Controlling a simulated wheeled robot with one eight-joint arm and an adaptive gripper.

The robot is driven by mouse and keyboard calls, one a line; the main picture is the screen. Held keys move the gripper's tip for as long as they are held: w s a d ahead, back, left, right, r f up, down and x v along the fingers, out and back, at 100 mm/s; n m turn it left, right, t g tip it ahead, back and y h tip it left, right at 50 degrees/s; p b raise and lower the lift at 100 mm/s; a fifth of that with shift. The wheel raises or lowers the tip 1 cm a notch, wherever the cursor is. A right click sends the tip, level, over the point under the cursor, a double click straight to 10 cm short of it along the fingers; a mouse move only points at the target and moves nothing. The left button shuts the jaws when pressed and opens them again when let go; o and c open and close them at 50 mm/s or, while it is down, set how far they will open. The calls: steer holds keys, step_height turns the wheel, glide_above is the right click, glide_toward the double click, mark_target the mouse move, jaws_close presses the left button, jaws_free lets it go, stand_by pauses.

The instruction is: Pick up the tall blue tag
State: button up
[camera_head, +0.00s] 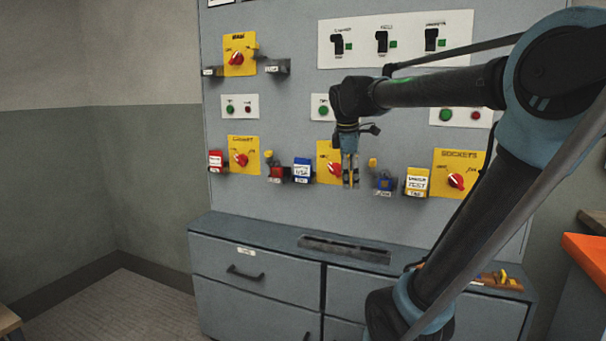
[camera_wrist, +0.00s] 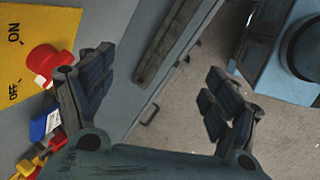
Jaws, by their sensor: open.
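The tall blue tag (camera_head: 302,169), with a white label, hangs on the grey panel in the lower row. It is left of the middle yellow switch plate. A blue and white tag (camera_wrist: 45,125), likely the same one, shows at the left edge of the wrist view. My gripper (camera_head: 350,182) points down in front of that middle plate, right of the tag and apart from it. In the wrist view its two fingers (camera_wrist: 158,72) are spread with nothing between them. The gripper partly hides the middle plate and its red knob (camera_wrist: 42,60).
A red item (camera_head: 277,173) hangs close left of the blue tag. A grey drawer cabinet (camera_head: 255,255) juts out below the panel. An orange surface (camera_head: 588,258) is at far right.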

steer(key=w+a+r+n, duration=0.7)
steer(key=w+r, duration=0.1)
steer(key=n+t, duration=0.1)
steer(key=n, duration=0.7)
glide_toward(302, 161)
steer(key=x, duration=0.6)
steer(key=shift+w, duration=0.35)
steer(key=x, duration=0.4)
steer(key=shift+s+f, duration=0.15)
steer(key=shift+s, duration=0.1)
steer(key=shift+w+d+f, duration=0.1)
steer(key=shift+w+f, duration=0.15)
steer(key=shift+f, duration=0.4)
steer(key=c, duration=1)
